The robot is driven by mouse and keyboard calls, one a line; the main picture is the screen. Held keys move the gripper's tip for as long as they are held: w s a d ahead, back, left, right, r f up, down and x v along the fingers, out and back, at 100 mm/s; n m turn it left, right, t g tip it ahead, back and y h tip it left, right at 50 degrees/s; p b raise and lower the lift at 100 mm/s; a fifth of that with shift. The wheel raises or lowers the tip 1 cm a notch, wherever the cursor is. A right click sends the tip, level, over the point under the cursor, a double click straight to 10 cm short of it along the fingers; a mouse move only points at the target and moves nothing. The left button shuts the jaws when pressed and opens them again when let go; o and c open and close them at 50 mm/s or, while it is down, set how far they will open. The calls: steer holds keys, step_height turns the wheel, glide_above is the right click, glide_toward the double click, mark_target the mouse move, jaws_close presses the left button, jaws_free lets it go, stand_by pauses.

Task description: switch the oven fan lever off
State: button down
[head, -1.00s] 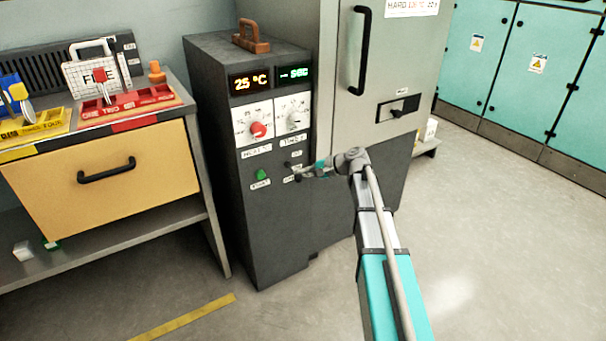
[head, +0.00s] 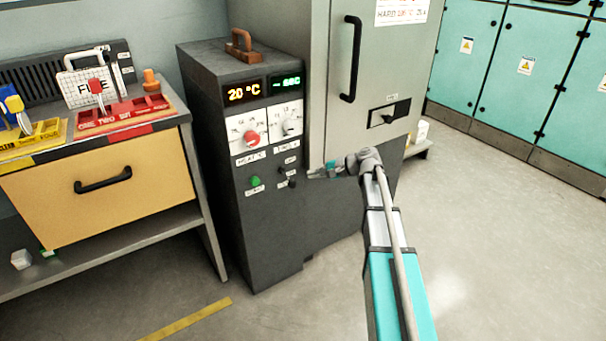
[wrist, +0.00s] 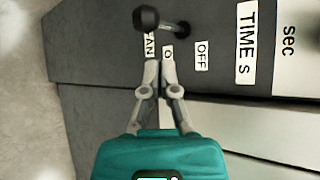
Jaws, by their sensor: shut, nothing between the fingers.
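The fan lever (head: 291,183) is a short stick with a black ball on the oven's grey control column. In the wrist view the ball (wrist: 146,19) lies on the side away from the OFF label (wrist: 202,56), so the lever points downward. A partly covered fan label (wrist: 150,45) and another small label sit beside it. My gripper (head: 311,175) is shut and empty, just right of the lever in the head view. In the wrist view its fingertips (wrist: 160,64) are together near the labels, apart from the ball.
Above the lever are a red heat dial (head: 250,137), a time dial (head: 288,127) and lit displays. A green button (head: 255,182) is left of the lever. The oven door handle (head: 351,58) is above right. A workbench drawer (head: 110,190) stands left; floor on the right is clear.

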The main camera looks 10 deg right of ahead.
mark_target(288, 179)
steer(key=shift+p+v, duration=0.55)
steer(key=shift+v, duration=1.4)
steer(key=w+f+b, duration=0.1)
steer(key=w+d+f+b, duration=0.1)
steer(key=w+f+b, duration=0.1)
steer(key=shift+w+f, duration=0.25)
steer(key=shift+f, duration=0.05)
steer(key=shift+w+a+f, duration=0.1)
steer(key=shift+a, duration=0.1)
steer(key=b+x, duration=0.4)
steer(key=x, duration=0.5)
steer(key=shift+a+f+b, duration=0.1)
steer(key=shift+f+b, duration=0.2)
steer(key=shift+s+a+r+p, duration=0.3)
steer(key=shift+s+r+p, duration=0.25)
steer(key=shift+s, duration=0.3)
steer(key=shift+s+a+r+p, duration=0.3)
steer(key=shift+s+r+p, duration=0.2)
steer(key=shift+s, duration=0.35)
steer(key=shift+a, duration=0.1)
